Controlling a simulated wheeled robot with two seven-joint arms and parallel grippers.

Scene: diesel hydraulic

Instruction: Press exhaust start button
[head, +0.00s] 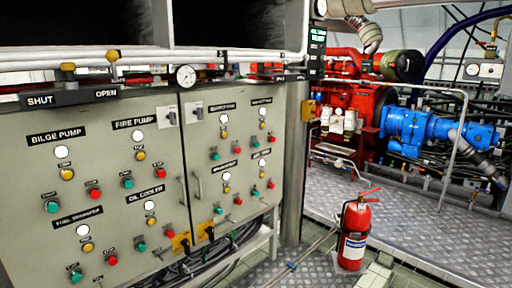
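A grey control cabinet (20,150) fills the left half of the head view. Its left door carries groups labelled BILGE PUMP (57,135), FIRE PUMP (134,123), OIL COOLER (146,194) and one below left that seems to read FUEL TRANSFER (77,219). The right door has several more groups with labels too small to read surely, such as the upper left label (222,105) and upper right label (262,101). Each group has white and yellow lamps, a green button (215,155) and a red button (229,153). I cannot tell which is the exhaust group. Neither gripper is in view.
A red fire extinguisher (354,236) stands on the floor right of the cabinet. Behind it are a railing (464,110), a red engine (350,100) and a blue machine (425,128). Cables hang under the cabinet. A gauge (186,76) sits on its top edge.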

